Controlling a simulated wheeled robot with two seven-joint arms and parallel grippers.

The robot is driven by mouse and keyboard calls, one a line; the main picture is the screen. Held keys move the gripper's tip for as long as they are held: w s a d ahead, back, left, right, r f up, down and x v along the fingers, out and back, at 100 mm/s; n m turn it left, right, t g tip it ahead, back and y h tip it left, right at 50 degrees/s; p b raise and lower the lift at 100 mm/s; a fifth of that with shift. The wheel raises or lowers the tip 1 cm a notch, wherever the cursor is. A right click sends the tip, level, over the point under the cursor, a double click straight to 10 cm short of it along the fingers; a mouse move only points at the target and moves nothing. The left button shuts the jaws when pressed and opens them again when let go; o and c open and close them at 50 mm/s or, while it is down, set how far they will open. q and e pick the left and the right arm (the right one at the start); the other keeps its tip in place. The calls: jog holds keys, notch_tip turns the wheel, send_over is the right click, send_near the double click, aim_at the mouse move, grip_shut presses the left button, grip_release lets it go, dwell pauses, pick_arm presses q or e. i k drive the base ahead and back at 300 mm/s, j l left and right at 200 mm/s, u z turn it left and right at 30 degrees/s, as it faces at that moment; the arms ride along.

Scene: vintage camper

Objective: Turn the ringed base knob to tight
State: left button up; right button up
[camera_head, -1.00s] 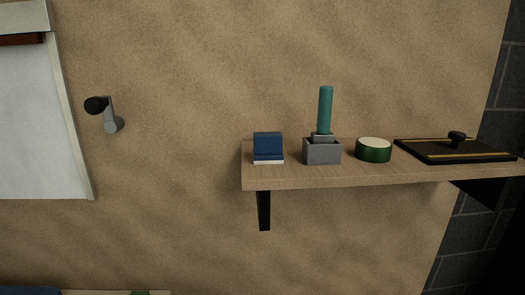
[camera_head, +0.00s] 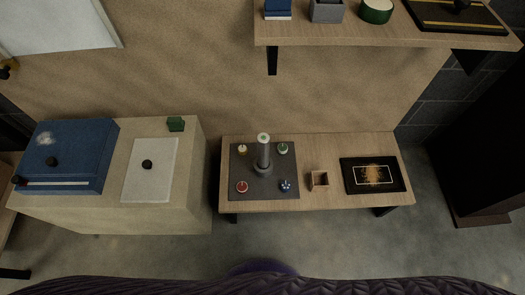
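A dark grey square base plate (camera_head: 264,193) lies on the low wooden table. A grey upright column (camera_head: 264,155) with a pale green top stands at its middle. Small knobs sit at the plate's corners: yellow (camera_head: 242,149) back left, green (camera_head: 283,148) back right, red (camera_head: 242,187) front left, and blue with pale spots (camera_head: 286,186) front right. Pale marks show on the knobs, but they are too small for me to tell which is ringed or how any is turned. Neither gripper is in view.
On the low table (camera_head: 330,143), a small open wooden box (camera_head: 319,180) and a black framed panel (camera_head: 374,175) lie right of the plate. A cabinet (camera_head: 190,150) with a blue case (camera_head: 66,155) stands left. A wall shelf (camera_head: 385,38) overhangs behind.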

aim_at(242, 188)
jog(key=k+j, duration=0.15)
jog(key=j, duration=0.2)
jog(key=i+u, duration=0.15)
jog(key=u, duration=0.2)
jog(key=i+u, duration=0.15)
jog(key=u, duration=0.25)
jog(key=i+l+u, duration=0.1)
jog(key=u, duration=0.25)
